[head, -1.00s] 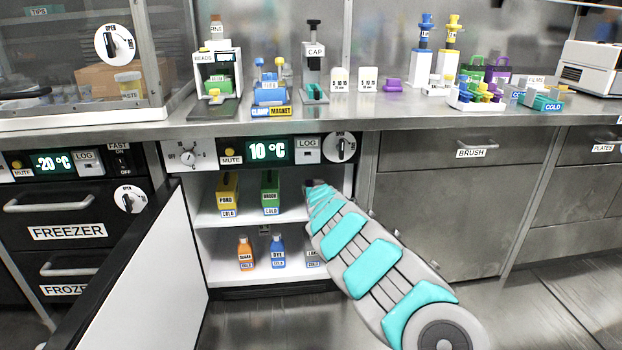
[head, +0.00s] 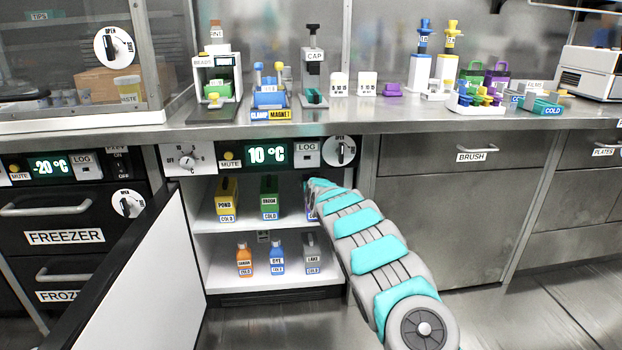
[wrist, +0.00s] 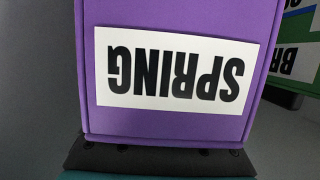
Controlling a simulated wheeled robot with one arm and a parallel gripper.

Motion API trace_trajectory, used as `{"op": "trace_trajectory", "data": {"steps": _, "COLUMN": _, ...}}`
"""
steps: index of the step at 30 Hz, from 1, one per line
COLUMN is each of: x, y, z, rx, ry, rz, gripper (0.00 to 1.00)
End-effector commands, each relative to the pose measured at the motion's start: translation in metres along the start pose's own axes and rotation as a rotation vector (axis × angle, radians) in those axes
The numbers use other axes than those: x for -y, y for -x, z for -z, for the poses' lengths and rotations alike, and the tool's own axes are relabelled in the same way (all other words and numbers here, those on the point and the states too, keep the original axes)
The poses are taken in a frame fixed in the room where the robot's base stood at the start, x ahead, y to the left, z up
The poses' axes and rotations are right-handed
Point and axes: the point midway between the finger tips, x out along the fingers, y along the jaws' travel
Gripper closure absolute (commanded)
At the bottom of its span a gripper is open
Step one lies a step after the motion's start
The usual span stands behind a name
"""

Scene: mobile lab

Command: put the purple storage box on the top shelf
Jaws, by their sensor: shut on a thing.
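The purple storage box (wrist: 180,15) fills the wrist view, its white label reading SPRING upside down. My gripper (wrist: 160,158) shows as a dark edge along the bottom, shut on the box. In the head view only a sliver of the purple box (head: 309,204) shows left of my arm's end, at the right side of the open cold cabinet, at top shelf height. My arm hides the gripper there. The white top shelf (head: 244,218) holds a yellow POND box (head: 226,192) and a green box (head: 269,190). I cannot tell whether the purple box touches the shelf.
The lower shelf (head: 222,275) holds an orange bottle (head: 244,258), a blue bottle (head: 277,250) and a grey LAKE bottle (head: 312,250). The cabinet door (head: 150,270) stands open at left. The cabinet's right wall is close to my arm. The counter above carries lab items.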

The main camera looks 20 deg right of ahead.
Motion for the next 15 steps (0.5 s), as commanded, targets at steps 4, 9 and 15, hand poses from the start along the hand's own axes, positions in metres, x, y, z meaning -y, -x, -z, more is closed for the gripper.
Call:
{"op": "trace_trajectory", "data": {"steps": 4, "x": 0.000, "y": -0.003, "z": 0.001, "rx": -0.001, "ry": -0.001, "rz": 0.000, "gripper": 1.00}}
{"op": "trace_trajectory", "data": {"steps": 9, "x": 0.002, "y": -0.012, "z": 0.000, "rx": 0.004, "ry": 0.000, "rz": 0.000, "gripper": 1.00}}
{"op": "trace_trajectory", "data": {"steps": 15, "x": 0.003, "y": -0.025, "z": 0.007, "rx": 0.003, "ry": -0.005, "rz": 0.004, "gripper": 1.00}}
